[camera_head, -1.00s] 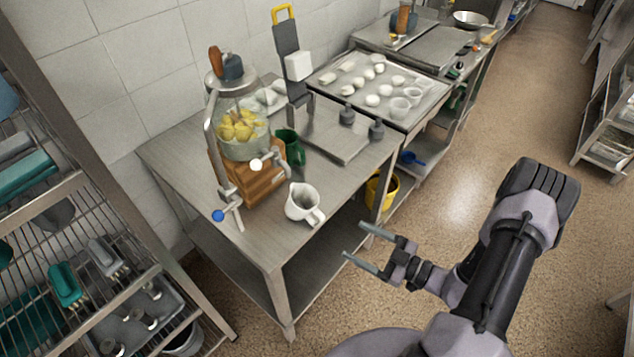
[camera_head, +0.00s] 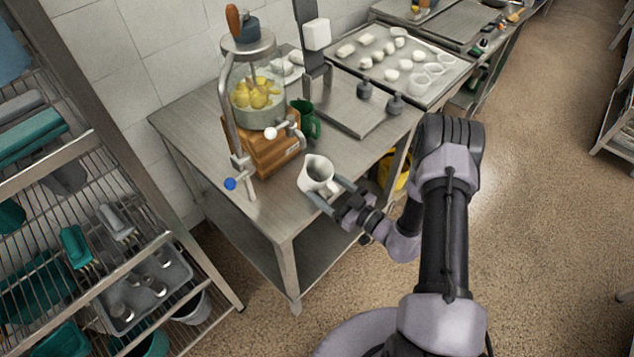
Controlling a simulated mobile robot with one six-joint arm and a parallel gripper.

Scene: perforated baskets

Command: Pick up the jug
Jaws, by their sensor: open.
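The jug (camera_head: 315,171) is a small white pitcher. It stands upright near the front right edge of the steel table (camera_head: 196,128), with its handle toward the lower right. My gripper (camera_head: 329,192) is open at the jug's handle side. One finger reaches along the jug's lower left front and the other lies near its right side. I cannot tell whether either finger touches the jug.
A glass dispenser with yellow fruit (camera_head: 257,99) on a wooden block (camera_head: 262,150) stands left of the jug. A steel tray (camera_head: 345,112) and grey bottles (camera_head: 395,104) stand further back. A wire rack (camera_head: 95,245) is at left.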

